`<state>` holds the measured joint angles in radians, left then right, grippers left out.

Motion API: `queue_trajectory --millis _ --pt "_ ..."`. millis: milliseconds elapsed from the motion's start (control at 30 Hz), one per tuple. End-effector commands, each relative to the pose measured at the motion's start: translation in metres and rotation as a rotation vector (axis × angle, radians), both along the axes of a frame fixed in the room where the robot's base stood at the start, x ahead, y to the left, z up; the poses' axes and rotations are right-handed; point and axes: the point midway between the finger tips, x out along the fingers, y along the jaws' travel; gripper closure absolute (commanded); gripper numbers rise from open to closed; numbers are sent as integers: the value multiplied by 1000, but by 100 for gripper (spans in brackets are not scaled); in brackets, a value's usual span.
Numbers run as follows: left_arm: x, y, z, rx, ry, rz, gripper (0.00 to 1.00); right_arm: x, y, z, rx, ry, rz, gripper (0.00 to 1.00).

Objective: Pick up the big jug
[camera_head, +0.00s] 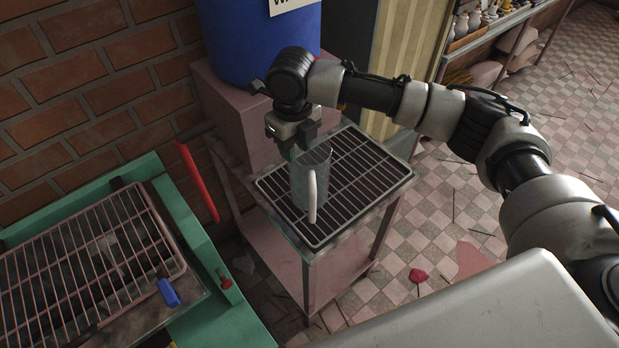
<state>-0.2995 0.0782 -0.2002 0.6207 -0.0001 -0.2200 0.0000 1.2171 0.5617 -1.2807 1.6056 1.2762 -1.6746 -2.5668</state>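The big jug (308,187) is a grey-green cylinder with a pale upright handle (312,196) facing me. It stands upright on the dark grated top of a small metal stand (372,215). My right gripper (299,146) is directly above the jug, pointing down, with its fingers at the jug's rim. The fingertips are dark and small here, and I cannot tell whether they are closed on the rim. My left gripper is not in view.
A blue barrel (240,45) stands on a pink block (215,100) behind the stand. A green-framed table with a wire rack (85,265) is at left, with a red bar (198,180) near it. Shelves with small pots (475,22) are at back right. Tiled floor is open at right.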

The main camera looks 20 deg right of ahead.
Motion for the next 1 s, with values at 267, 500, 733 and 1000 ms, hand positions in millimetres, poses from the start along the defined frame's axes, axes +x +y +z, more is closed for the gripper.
queue_trajectory --millis 267,500,733,1000 --pt "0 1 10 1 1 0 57 0 3 -25 0 3 1 67" --pt "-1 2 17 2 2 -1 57 1 4 -57 0 -1 1 67" --pt "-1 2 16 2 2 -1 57 1 4 -61 0 -2 1 67" --pt "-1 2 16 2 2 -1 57 1 4 -61 0 -2 1 100"
